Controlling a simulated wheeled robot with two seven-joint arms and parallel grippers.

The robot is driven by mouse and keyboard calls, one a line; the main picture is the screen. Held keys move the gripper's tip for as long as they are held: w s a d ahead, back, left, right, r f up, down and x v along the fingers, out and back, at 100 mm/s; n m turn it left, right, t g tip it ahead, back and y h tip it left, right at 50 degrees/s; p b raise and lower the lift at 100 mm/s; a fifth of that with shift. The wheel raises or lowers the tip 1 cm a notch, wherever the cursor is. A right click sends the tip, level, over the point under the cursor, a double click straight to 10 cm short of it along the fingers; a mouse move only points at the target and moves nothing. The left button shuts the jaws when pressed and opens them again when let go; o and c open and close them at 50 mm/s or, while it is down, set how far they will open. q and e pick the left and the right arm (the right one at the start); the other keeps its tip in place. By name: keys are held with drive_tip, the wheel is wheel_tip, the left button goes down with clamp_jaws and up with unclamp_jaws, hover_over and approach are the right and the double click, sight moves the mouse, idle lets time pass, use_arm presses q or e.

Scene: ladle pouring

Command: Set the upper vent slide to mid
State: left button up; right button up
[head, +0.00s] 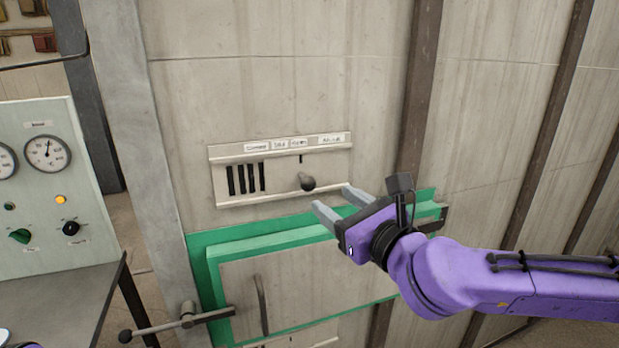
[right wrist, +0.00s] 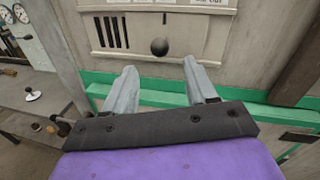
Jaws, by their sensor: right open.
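The upper vent slide (head: 280,169) is a pale panel on the furnace wall with several dark vertical slots at its left and a row of small labels along its top. Its dark round knob (head: 307,182) sits right of the slots, toward the middle-right of the panel. The knob also shows in the right wrist view (right wrist: 159,46), ahead of and between the fingertips. My right gripper (head: 331,201) is open and empty, just below and to the right of the knob, apart from it. My left gripper is not in view.
A green-framed door (head: 292,285) with a vertical handle lies directly below the vent, with a latch lever (head: 165,325) at its left. A control panel (head: 45,190) with gauges and knobs stands at the left above a dark table (head: 62,300). Dark vertical wall ribs (head: 418,90) stand at the right.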

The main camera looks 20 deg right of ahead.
sight(312, 187)
drive_tip(key=p+x, duration=0.1)
drive_tip(key=x, duration=0.9)
drive_tip(key=shift+a+f+p, duration=0.1)
drive_tip(key=shift+f+p, duration=0.05)
drive_tip(key=shift+p, duration=0.2)
drive_tip(key=shift+s, duration=0.1)
